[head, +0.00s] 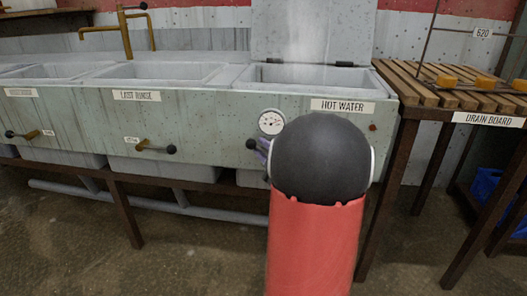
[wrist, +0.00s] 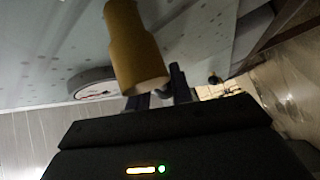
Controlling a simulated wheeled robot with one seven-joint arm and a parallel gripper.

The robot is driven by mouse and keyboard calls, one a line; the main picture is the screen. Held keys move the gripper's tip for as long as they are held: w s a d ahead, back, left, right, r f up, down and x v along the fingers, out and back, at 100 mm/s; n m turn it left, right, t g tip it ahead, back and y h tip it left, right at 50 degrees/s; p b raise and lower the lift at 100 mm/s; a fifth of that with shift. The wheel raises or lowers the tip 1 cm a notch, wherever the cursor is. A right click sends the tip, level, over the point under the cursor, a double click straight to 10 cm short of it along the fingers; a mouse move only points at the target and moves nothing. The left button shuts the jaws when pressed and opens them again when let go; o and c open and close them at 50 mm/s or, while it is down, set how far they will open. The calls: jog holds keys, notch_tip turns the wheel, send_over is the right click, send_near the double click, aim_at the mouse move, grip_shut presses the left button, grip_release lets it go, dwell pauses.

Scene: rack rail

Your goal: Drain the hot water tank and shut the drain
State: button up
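The hot water tank (head: 250,78) is at the right end of the sink row, its lid (head: 313,30) raised. Its water level cannot be made out. A black knob (head: 251,144) shows on its front, left of my arm, below the round gauge (head: 271,122). My arm hides the rest of this drain. In the wrist view a brass drain fitting (wrist: 135,45) fills the upper middle, in front of my gripper (wrist: 160,92). The two dark fingers stand at the fitting's lower end, partly hidden by it. Whether they hold the drain's handle cannot be seen.
The last rinse tank (head: 150,71) stands left of it, with its own brass drain (head: 143,144). A wooden drain board (head: 395,85) with orange blocks (head: 447,80) is at right. Grey bins (head: 165,168) and a pipe (head: 150,204) lie underneath. The front floor is clear.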

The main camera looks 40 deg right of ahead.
jog(key=shift+o, duration=0.8)
jog(key=s+f, duration=0.1)
jog(key=s, duration=0.6)
jog(key=shift+s+a, duration=0.25)
jog(key=shift+s, duration=0.1)
jog(key=shift+f, duration=0.1)
jog(key=shift+c, duration=0.4)
